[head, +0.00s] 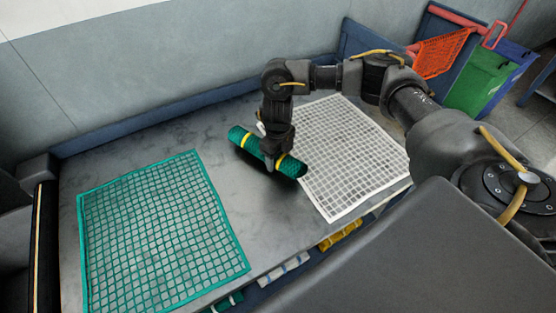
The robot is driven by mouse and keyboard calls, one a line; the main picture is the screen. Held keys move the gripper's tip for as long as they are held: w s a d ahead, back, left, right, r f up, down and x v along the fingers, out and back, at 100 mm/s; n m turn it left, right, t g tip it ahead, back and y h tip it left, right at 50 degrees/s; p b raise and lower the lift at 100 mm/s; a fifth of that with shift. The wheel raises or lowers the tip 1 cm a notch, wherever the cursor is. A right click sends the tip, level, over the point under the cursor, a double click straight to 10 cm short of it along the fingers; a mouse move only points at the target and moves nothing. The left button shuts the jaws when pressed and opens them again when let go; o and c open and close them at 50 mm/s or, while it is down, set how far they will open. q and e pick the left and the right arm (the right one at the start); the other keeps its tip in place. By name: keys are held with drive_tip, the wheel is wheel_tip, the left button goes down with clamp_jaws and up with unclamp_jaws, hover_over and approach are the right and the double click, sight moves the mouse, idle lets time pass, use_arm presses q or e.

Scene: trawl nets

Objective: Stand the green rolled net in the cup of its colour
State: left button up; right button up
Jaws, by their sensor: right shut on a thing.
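The green rolled net (243,140) is a dark green cylinder with yellow bands near its ends. It lies on its side, slanting down to the right, at or just above the grey table top. My right gripper (272,162) comes down from above and is shut on the rolled net near its middle. I cannot tell whether the roll touches the table. My left gripper is not in view. I cannot make out a green cup for the roll in this view.
A flat green net (160,230) lies on the table's left, a flat white net (345,155) on its right. A green bin (480,82), a blue bin (516,72) and an orange net (440,54) are at back right. Yellow (340,236) and white items (284,270) show below the front edge.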

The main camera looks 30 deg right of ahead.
drive_tip(key=shift+w+f, duration=0.1)
drive_tip(key=shift+f, duration=0.85)
drive_tip(key=shift+f, duration=0.2)
drive_tip(key=o, duration=1.4)
drive_tip(key=shift+c, duration=0.2)
drive_tip(key=shift+r, duration=0.1)
